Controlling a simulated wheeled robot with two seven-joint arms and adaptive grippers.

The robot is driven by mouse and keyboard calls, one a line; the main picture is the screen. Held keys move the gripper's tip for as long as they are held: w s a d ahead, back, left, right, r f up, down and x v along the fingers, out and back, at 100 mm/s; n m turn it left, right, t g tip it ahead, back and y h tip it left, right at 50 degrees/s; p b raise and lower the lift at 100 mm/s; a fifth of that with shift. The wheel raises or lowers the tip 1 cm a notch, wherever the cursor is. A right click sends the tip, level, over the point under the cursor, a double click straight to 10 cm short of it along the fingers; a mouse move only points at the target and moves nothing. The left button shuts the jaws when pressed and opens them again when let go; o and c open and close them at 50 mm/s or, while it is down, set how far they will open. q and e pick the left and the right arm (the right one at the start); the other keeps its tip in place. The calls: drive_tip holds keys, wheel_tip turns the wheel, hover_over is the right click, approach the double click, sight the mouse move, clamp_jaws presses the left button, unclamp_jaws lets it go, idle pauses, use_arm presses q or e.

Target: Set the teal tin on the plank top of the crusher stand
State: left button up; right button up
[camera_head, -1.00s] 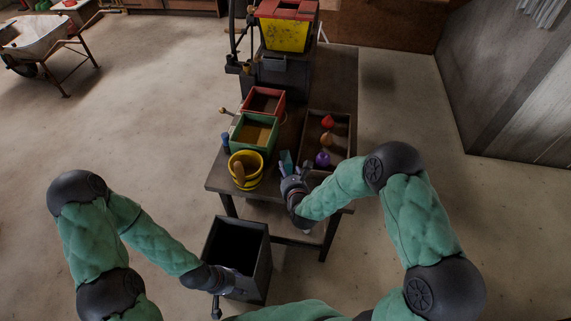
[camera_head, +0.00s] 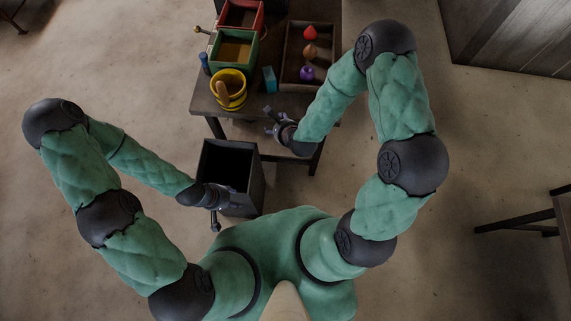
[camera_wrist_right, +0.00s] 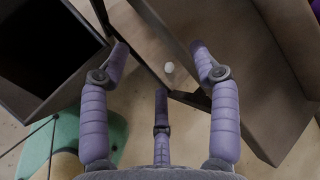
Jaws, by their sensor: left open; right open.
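The teal tin (camera_head: 269,79) is a small blue-green block standing on the dark wooden table top (camera_head: 203,101), between a yellow bucket and a tray in the head view. This table looks like the crusher stand, though I cannot be sure. My right gripper (camera_head: 270,121) is open and empty, just off the table's front edge and apart from the tin. In the right wrist view its spread fingers (camera_wrist_right: 160,62) have nothing between them, and the tin is not visible. My left gripper (camera_head: 226,197) is open beside a dark open bin (camera_head: 257,190), its fingertips hard to make out.
A yellow bucket (camera_head: 241,98), a green box (camera_head: 215,58) and a red box (camera_head: 259,19) stand left of the tin. A wooden tray (camera_head: 290,77) with red, orange and purple pieces lies right.

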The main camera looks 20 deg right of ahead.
drive_tip(key=s+a+f+n+g+y, duration=0.1)
drive_tip(key=s+f+n+g, duration=0.3)
drive_tip(key=s+n, duration=0.5)
drive_tip(key=s+a+f+n+g+y, duration=0.1)
drive_tip(key=s+f+n+g, duration=0.3)
drive_tip(key=s+n, duration=0.5)
drive_tip(key=a+n, duration=0.1)
drive_tip(key=n, duration=0.2)
drive_tip(key=shift+s+f, duration=0.15)
drive_tip(key=shift+f, duration=0.25)
